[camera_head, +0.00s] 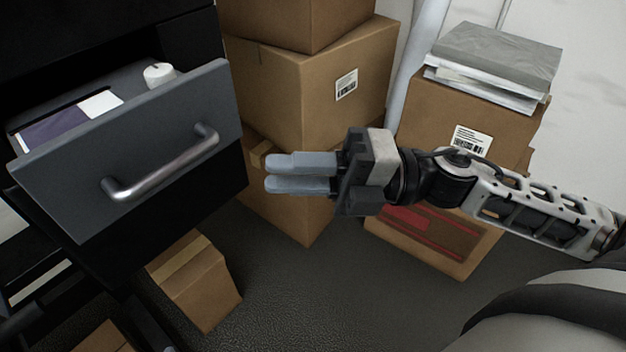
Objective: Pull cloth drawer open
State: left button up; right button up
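The dark grey drawer (70,185) juts out from a black cabinet (190,45) at the left, with its inside partly visible. A curved metal handle (165,165) runs across its front. In the drawer lie a dark purple item with a white part (70,122) and a small white round thing (159,75). My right gripper (268,173) is to the right of the drawer, its grey fingers pointing left toward the handle but apart from it. Nothing shows in the fingers. They lie close together in this view, and their true gap is unclear. My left gripper is not in view.
Cardboard boxes (310,95) are stacked behind my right gripper. Another box (470,105) with grey packages (495,62) on top stands at the right. A small box (197,280) sits below the drawer. The dark floor (310,300) is clear in front.

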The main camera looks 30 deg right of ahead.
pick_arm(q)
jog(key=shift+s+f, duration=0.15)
pick_arm(e)
jog(key=shift+v, duration=1.2)
jog(key=w+d+f+m+t+h+p, duration=0.15)
jog(key=f+m+t+h, duration=0.4)
jog(key=m, duration=0.55)
jog(key=w+d+f+m+t+h, duration=0.35)
jog(key=f+m+h, duration=0.3)
jog(key=m, duration=0.45)
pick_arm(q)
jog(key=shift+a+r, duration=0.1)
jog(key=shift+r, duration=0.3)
pick_arm(e)
jog(key=s+a+f+m+g+h, duration=0.1)
jog(key=s+a+f+m+g, duration=0.2)
jog(key=f, duration=0.4)
jog(key=s+a+f+m+g+h, duration=0.1)
jog(key=s+a+f+m+g, duration=0.2)
jog(key=f+m, duration=0.2)
jog(key=shift+s+a+f+m, duration=0.35)
jog(key=shift+f+m, duration=0.05)
jog(key=shift+f, duration=0.55)
